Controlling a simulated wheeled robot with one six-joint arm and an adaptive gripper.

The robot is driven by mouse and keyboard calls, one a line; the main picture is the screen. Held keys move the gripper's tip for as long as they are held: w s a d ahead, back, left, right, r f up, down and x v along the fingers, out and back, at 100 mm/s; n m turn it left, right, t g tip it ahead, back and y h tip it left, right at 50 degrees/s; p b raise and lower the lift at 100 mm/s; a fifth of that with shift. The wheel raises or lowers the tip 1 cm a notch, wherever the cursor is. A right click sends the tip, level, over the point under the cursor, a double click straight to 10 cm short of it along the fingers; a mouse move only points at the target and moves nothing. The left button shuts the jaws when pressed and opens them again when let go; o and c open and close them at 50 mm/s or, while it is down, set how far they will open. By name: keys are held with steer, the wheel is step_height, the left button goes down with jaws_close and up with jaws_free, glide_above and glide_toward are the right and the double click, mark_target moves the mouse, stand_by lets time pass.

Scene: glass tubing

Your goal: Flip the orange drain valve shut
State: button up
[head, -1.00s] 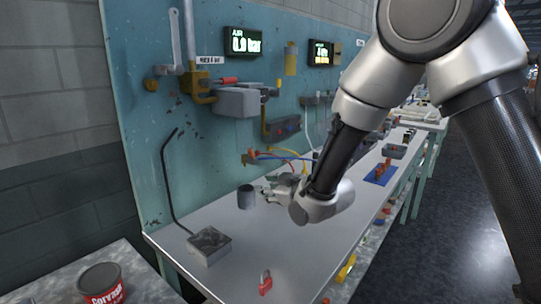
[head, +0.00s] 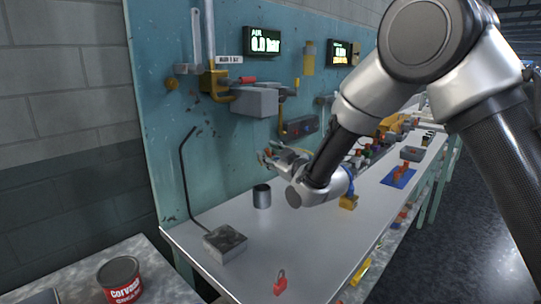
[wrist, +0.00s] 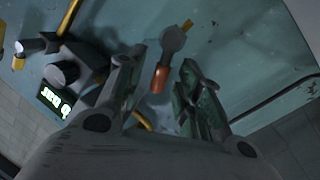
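The orange drain valve lever (wrist: 161,79) shows in the wrist view, hanging from a grey round fitting (wrist: 173,38) on the teal panel. It lies between the fingers of my gripper (wrist: 158,66), which are spread apart with a gap on each side. Whether a finger touches it I cannot tell. In the head view my gripper (head: 272,157) is raised above the bench, close to the panel. A small orange spot (head: 267,152) shows at its fingertips there, and the rest of the valve is hidden by the gripper.
A grey metal cup (head: 262,197) stands on the bench (head: 310,235) below my gripper. A square metal block with a bent rod (head: 225,243) is to its left. A grey box (head: 255,101) with yellow pipes is on the panel above. A red padlock (head: 280,283) lies at the front.

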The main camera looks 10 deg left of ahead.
steer(key=shift+w+a, duration=0.1)
jaws_close()
steer(key=shift+n, duration=0.3)
steer(key=f+n+y, duration=0.1)
steer(key=n, duration=0.3)
steer(key=s+f+n+y, duration=0.1)
steer(key=n, duration=0.3)
steer(key=a+f+n+y, duration=0.1)
steer(key=f+n, duration=0.1)
steer(key=n, duration=0.3)
steer(key=shift+s, duration=0.4)
stand_by(0.3)
